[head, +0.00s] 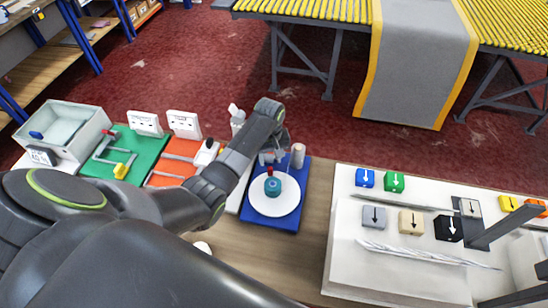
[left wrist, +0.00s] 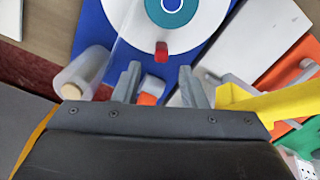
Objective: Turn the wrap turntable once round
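The wrap turntable is a white disc (head: 284,206) on a blue board (head: 258,219), with a teal round piece (head: 273,187) at its middle. It also shows at the top of the left wrist view (left wrist: 207,22). A small red knob (left wrist: 161,52) shows at the disc's near edge there, and as a red spot (head: 270,171) in the head view. My left gripper (head: 272,157) is just beyond the disc. In the left wrist view its fingers (left wrist: 159,85) are apart, with the knob ahead of them and not held. My right gripper is out of view.
A clear film roll (head: 298,156) stands upright beside the left gripper. Orange (head: 178,160) and green (head: 130,155) boards lie to the left, with a grey bin (head: 69,132) beyond. A white bench with coloured blocks (head: 394,182) is at right. Bare wood lies between.

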